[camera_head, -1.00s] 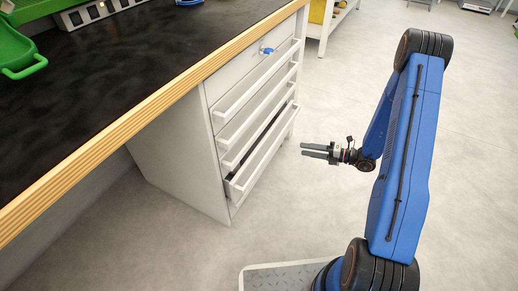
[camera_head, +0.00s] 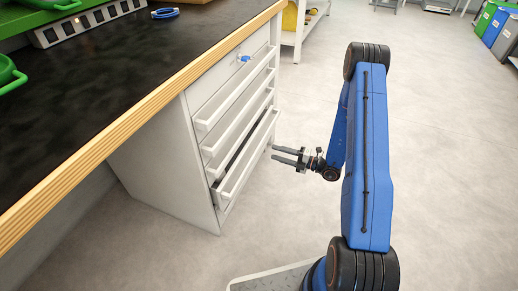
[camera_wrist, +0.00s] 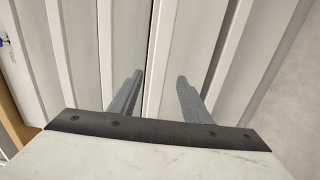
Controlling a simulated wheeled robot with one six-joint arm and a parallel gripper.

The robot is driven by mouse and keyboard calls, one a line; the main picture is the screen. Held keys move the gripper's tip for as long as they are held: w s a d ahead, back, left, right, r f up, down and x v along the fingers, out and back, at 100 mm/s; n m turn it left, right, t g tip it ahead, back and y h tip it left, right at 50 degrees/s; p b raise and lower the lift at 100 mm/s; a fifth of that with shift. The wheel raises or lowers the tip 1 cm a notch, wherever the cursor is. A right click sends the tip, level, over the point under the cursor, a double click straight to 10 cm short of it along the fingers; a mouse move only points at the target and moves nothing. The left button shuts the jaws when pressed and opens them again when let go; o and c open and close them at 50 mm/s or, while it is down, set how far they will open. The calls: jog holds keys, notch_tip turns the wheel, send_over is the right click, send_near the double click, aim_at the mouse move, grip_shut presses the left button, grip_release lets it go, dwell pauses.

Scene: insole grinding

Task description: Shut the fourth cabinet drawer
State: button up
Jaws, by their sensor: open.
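The white cabinet (camera_head: 165,150) stands under the workbench, with a column of drawers with long bar handles. A low drawer (camera_head: 247,159), apparently the fourth, stands slightly out, with a dark gap along its top edge. The drawers above it look shut. My gripper (camera_head: 273,155) is open and empty, just right of this drawer's front and pointing at it, with a small gap that looks clear of contact. In the wrist view, the two fingers (camera_wrist: 160,78) are apart in front of the white drawer fronts and handles. Which drawer is which there is hard to tell.
The dark worktop (camera_head: 110,85) with a wooden edge overhangs at the left. A blue key-like item (camera_head: 245,59) sits at the top drawer's lock. Open grey floor (camera_head: 440,190) lies to the right. A white shelf unit (camera_head: 302,30) and bins (camera_head: 498,28) stand farther back.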

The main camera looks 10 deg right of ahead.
aim_at(260, 148)
jog(key=x, duration=0.9)
jog(key=shift+w+a, duration=0.2)
jog(key=shift+a, duration=0.05)
grip_shut()
jog(key=shift+a, duration=0.1)
